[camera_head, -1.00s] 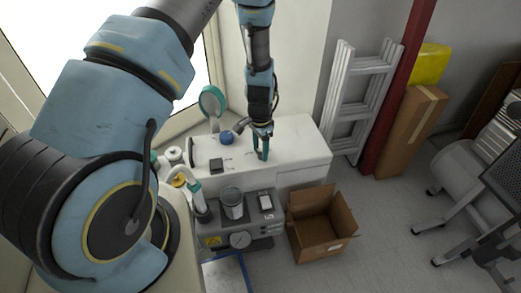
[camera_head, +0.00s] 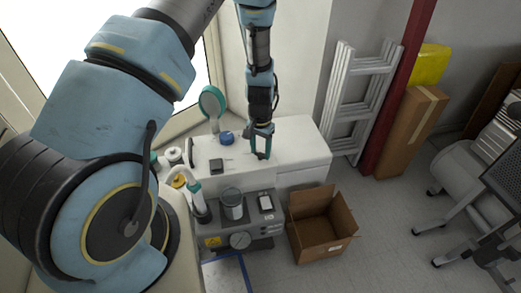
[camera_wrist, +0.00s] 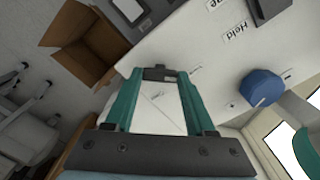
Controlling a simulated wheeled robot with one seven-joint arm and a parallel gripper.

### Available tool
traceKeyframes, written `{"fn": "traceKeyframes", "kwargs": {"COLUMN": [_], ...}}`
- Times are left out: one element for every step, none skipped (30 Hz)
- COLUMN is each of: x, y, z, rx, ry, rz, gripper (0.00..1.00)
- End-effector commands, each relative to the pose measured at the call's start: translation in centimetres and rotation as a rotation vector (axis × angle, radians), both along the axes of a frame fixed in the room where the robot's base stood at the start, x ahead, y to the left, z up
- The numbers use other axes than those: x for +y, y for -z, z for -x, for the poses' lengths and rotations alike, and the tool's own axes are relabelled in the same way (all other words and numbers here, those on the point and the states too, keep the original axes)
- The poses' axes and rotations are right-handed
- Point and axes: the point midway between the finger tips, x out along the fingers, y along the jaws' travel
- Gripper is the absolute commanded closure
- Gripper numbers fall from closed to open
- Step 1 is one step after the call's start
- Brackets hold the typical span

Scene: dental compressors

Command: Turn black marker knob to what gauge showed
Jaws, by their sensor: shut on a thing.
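My gripper (camera_head: 262,146) points down at the top of the white cabinet (camera_head: 300,143), toward its right part. In the wrist view its two teal fingers (camera_wrist: 160,80) are shut on a small black marker knob (camera_wrist: 160,73), which shows between the fingertips. The fingers hide most of the knob, so where its marker points cannot be told. A round dial gauge (camera_head: 240,240) is on the front of the grey unit below; its reading is too small to make out.
A blue knob (camera_head: 227,138) and a black block (camera_head: 216,165) are on the cabinet top, left of my gripper. A "Hold" label (camera_wrist: 235,31) is printed near the blue knob. An open cardboard box (camera_head: 320,225) stands on the floor to the right. A round green-rimmed mirror-like disc (camera_head: 212,101) stands behind.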

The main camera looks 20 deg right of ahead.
Motion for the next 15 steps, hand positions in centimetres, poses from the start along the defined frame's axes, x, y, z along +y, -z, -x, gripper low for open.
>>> {"fn": "traceKeyframes", "kwargs": {"x": [-0.02,-0.02,-0.02,-0.02,-0.02,-0.02,-0.03,-0.03,-0.03,-0.03,-0.02,-0.02,-0.03,-0.02,-0.02], "y": [-0.07,-0.07,-0.07,-0.07,-0.06,-0.07,-0.07,-0.07,-0.07,-0.06,-0.06,-0.05,-0.05,-0.04,-0.03], "z": [-0.05,-0.05,-0.05,-0.05,-0.05,-0.05,-0.06,-0.06,-0.06,-0.06,-0.05,-0.05,-0.05,-0.04,-0.04], "rx": [-0.001,-0.001,-0.001,-0.001,-0.001,-0.001,-0.001,-0.001,-0.001,-0.001,-0.001,-0.001,-0.001,-0.001,-0.001], "ry": [-0.003,-0.003,-0.003,-0.003,-0.003,-0.003,-0.003,-0.003,-0.003,-0.003,-0.003,-0.002,-0.002,-0.002,-0.002], "rz": [0.001,0.001,0.001,0.001,0.001,0.001,0.001,0.001,0.001,0.001,0.001,0.001,0.001,0.001,0.001], "gripper": [1.0,1.0,1.0,1.0,1.0,1.0,1.0,0.43,0.38,0.35,0.32,0.27,0.24,0.2,0.16]}}
